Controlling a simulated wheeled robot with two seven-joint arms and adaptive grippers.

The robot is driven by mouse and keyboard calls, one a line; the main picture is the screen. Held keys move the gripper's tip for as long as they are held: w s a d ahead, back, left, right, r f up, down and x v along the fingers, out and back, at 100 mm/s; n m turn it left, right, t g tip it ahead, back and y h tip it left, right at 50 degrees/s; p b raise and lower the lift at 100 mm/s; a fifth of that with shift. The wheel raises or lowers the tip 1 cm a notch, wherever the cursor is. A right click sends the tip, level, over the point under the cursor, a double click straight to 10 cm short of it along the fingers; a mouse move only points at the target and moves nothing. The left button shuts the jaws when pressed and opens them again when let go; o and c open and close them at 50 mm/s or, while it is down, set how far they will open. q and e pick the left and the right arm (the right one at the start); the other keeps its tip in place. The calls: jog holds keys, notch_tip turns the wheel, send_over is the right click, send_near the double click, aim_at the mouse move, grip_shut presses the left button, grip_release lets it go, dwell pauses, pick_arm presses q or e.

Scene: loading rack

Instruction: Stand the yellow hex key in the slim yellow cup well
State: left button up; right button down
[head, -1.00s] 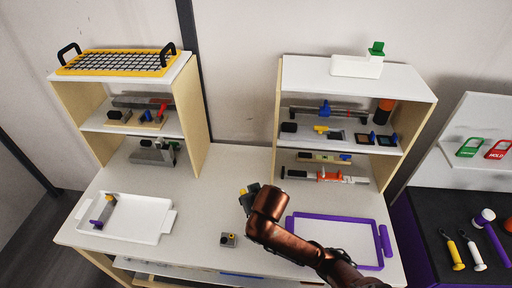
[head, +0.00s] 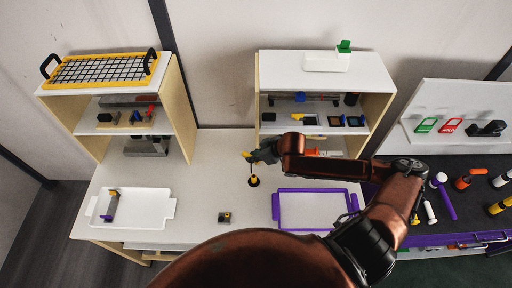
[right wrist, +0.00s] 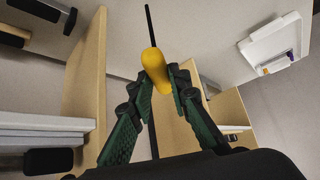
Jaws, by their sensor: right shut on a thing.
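My right gripper (head: 262,154) is near the middle of the head view, above the table in front of the right shelf unit. It is shut on the yellow hex key (head: 247,154), whose yellow handle and thin black shaft also show in the right wrist view (right wrist: 154,66). The fingertips (right wrist: 172,82) grip the handle. In the head view the shaft points down toward a small dark round thing with some yellow (head: 254,181). It may be the slim yellow cup well; I cannot tell, nor whether the shaft touches it. My left gripper is not in view.
A white tray (head: 152,208) with a grey-and-yellow item is at left, and a purple-rimmed tray (head: 276,208) at right. Two shelf units (head: 183,106) (head: 326,71) stand behind. Table between the trays is mostly clear.

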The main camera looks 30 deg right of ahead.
jog(key=shift+s+d+r, duration=0.15)
jog(key=shift+d+r, duration=0.1)
jog(key=shift+d, duration=0.25)
jog(key=shift+f, duration=0.1)
jog(key=shift+p, duration=0.6)
pick_arm(q)
jog(key=b, duration=0.1)
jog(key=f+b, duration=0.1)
jog(key=b, duration=0.1)
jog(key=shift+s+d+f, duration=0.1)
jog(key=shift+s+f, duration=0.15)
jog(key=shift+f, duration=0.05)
pick_arm(e)
notch_tip(320, 180, down, 8)
jog(key=shift+f, duration=0.15)
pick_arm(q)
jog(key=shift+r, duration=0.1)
pick_arm(e)
jog(key=shift+f, duration=0.25)
